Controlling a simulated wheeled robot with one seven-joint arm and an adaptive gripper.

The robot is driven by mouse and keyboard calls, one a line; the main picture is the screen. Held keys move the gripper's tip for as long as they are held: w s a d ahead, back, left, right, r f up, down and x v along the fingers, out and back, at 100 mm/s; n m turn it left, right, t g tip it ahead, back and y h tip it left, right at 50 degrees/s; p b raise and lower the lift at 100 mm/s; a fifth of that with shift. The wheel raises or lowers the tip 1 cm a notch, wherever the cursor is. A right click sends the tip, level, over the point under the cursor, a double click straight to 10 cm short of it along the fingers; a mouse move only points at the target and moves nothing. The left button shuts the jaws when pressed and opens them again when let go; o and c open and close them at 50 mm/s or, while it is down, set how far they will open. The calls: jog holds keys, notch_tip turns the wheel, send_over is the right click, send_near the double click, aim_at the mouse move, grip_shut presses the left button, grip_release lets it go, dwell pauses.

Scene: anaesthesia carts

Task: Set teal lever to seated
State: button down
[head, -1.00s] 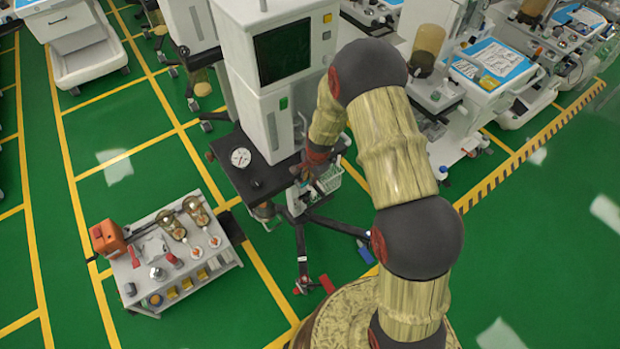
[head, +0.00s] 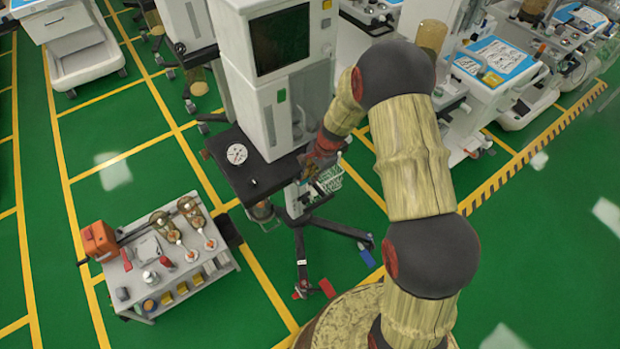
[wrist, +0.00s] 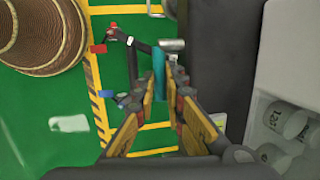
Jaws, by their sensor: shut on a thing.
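The teal lever (wrist: 159,68) shows in the wrist view as a narrow upright teal bar at the fingertips, beside the dark edge of the cart. My gripper (wrist: 168,80) has its yellow and dark fingers closed on it. In the head view my gripper (head: 312,168) is at the right front edge of the anaesthesia machine's dark shelf (head: 235,165). The lever cannot be made out there, as my gripper and the machine crowd the spot.
The anaesthesia machine (head: 275,110) stands on dark splayed legs (head: 335,229) with red and blue feet. A small supply cart (head: 135,275) stands at the lower left. White canisters (wrist: 285,120) show at the right of the wrist view. Green floor is open at the right.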

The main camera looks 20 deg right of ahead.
jog(key=c, duration=2.1)
grip_release()
jog(key=shift+c, duration=0.2)
jog(key=v, duration=1.2)
jog(key=shift+s, duration=0.1)
